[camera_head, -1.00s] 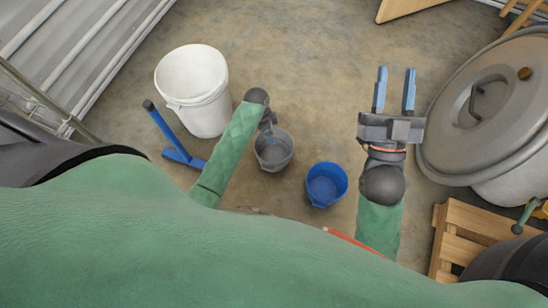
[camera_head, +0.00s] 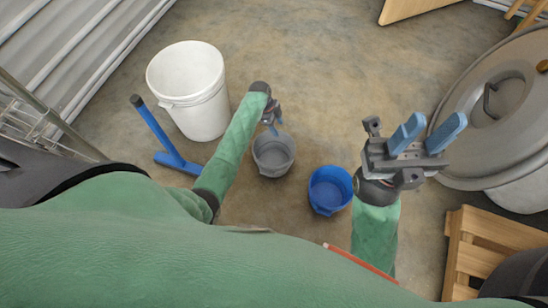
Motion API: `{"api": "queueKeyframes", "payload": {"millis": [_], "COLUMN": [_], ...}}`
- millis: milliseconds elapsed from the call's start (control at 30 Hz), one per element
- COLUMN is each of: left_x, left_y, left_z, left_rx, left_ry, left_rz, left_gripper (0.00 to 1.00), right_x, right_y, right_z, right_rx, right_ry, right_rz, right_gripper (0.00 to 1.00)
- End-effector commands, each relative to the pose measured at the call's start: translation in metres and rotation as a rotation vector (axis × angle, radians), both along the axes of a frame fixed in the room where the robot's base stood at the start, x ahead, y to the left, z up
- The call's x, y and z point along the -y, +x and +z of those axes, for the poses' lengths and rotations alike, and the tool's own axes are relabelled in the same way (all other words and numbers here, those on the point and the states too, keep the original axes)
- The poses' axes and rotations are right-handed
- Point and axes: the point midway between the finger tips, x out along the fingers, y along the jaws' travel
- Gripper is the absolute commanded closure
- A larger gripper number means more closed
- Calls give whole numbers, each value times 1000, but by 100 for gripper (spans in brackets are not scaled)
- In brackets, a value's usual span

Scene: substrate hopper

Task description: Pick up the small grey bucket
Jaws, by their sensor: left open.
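The small grey bucket (camera_head: 274,158) stands upright on the floor near the middle of the head view. My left gripper (camera_head: 277,129) is just above its far rim, pointing down, with blue fingers partly hidden by the wrist. The jaws are open, and I cannot tell whether the fingers touch the rim. My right gripper (camera_head: 428,133) is raised to the right, its two blue fingers spread apart with nothing between them.
A blue bucket (camera_head: 331,189) stands right of the grey one. A large white bucket (camera_head: 192,88) and a blue tool (camera_head: 160,135) are at left. A big lidded grey container (camera_head: 500,105) and a wooden pallet (camera_head: 470,245) are at right.

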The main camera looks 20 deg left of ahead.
Motion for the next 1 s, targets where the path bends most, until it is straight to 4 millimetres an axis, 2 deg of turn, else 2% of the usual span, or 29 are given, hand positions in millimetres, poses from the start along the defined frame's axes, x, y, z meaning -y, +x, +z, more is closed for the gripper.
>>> {"api": "queueKeyframes", "payload": {"millis": [400, 667, 933, 1000], "left_x": [17, 19, 19, 19], "left_y": [-6, -6, -7, -6], "left_z": [-44, -46, -46, -46], "left_rx": [0, 1, 1, 1], "left_ry": [0, 0, 0, 0], "left_rz": [1, 0, 0, 0], "left_gripper": [46, 46, 97, 100], "right_x": [-4, -6, -5, -5], "right_y": [2, 1, 1, 2], "right_z": [-10, -8, -8, -8], "right_rx": [8, 9, 7, 7], "right_ry": [22, 25, 23, 23], "right_rz": [41, 48, 45, 44], "right_gripper": [64, 64, 64, 64]}}
